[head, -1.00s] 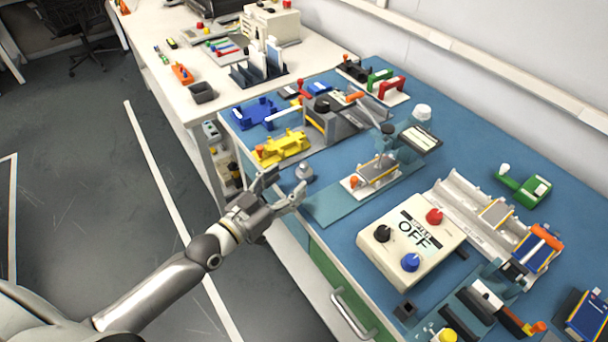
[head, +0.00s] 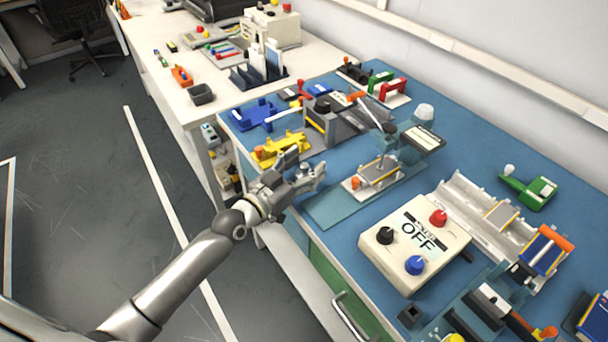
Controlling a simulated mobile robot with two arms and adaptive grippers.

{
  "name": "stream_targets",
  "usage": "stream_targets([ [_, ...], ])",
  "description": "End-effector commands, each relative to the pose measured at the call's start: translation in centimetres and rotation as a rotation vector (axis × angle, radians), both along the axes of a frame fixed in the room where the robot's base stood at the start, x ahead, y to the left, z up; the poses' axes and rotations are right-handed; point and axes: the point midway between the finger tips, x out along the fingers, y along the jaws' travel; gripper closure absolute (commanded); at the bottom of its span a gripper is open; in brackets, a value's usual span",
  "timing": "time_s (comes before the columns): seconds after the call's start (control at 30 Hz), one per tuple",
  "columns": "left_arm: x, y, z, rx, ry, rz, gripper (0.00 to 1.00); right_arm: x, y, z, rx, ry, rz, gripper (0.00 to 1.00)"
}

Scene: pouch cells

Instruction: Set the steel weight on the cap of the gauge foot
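The steel weight (head: 303,170), a small grey knobbed piece, stands near the front left edge of the blue bench top and is mostly hidden by my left gripper. My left gripper (head: 307,164) has its fingers apart, one on each side of the weight as seen here; I cannot tell whether they touch it. The gauge (head: 411,144) stands to the right, with a teal body, a tilted display and a white knob on top. Its foot with a dark cap (head: 389,128) is above a flat grey cell (head: 378,171) on a white plate. My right gripper is out of view.
A yellow fixture (head: 281,146) and a grey block device (head: 328,124) stand behind the gripper.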

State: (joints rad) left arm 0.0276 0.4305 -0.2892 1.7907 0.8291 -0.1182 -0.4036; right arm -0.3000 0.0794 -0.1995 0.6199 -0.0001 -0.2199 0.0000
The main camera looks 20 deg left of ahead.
Motion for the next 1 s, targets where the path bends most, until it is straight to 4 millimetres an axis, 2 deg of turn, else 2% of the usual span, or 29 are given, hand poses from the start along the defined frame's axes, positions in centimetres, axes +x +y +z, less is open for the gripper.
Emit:
stream_targets([
  [0.07, 0.0, 0.0, 0.0, 0.0, 0.0, 0.0, 0.52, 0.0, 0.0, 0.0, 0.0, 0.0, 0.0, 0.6],
  [0.43, 0.0, 0.0, 0.0, 0.0, 0.0, 0.0, 0.99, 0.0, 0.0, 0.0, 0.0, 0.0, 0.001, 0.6],
  [0.77, 0.0, 0.0, 0.5, -0.001, -0.005, 0.001, 0.99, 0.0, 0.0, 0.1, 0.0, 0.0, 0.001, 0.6],
  [0.93, 0.0, 0.0, 2.1, -0.002, -0.007, 0.001, 0.99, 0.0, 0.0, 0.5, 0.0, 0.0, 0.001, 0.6],
  [1.0, 0.0, 0.0, 3.4, -0.003, -0.009, 0.0, 0.99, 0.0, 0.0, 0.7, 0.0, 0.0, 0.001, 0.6],
])
